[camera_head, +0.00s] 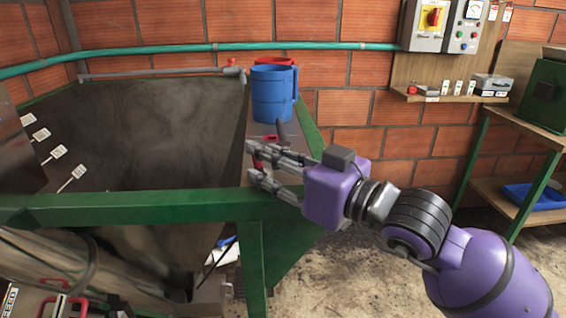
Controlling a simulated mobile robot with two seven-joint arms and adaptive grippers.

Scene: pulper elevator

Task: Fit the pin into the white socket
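My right gripper (252,161) reaches in from the right over the green-framed ledge beside the dark tank. Its two fingers are apart, one above the other in the picture. I cannot make out the white socket. My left gripper is not in view.
A blue jug (271,96) stands on the ledge, with a red jug (289,65) behind it. The open tank (150,125) lies left. A green frame bar (150,207) crosses in front. A control box (428,24) and shelf (452,97) are on the right wall.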

